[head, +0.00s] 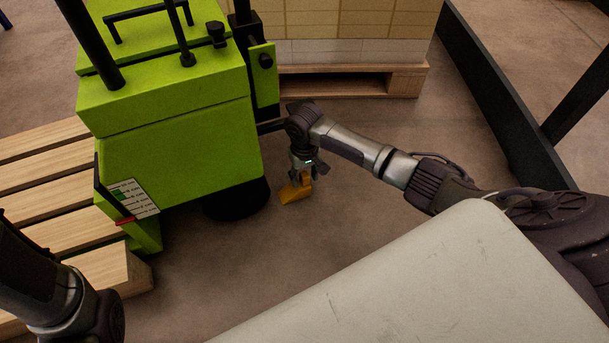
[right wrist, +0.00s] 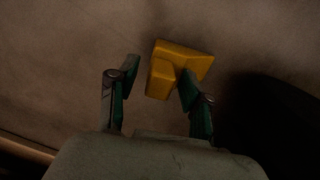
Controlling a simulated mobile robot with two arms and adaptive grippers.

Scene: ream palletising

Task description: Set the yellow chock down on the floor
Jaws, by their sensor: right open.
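The yellow chock (head: 295,191) is a small wedge at floor level, just right of the green lift truck's dark wheel (head: 238,201). My right gripper (head: 304,168) points down directly above it. In the right wrist view, my right gripper (right wrist: 156,82) has its two fingers spread wide. The chock (right wrist: 178,66) shows beyond the fingertips, off toward the right finger, which overlaps part of it. I cannot tell whether that finger touches it. The floor (head: 352,215) around the chock is bare. My left arm shows at the lower left of the head view, with its gripper out of frame.
The green lift truck (head: 185,150) stands close left of my right gripper. A wooden pallet (head: 60,185) lies at the left. A loaded pallet (head: 405,82) stands behind, and a dark rail (head: 505,105) runs along the right. Floor is free right of the chock.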

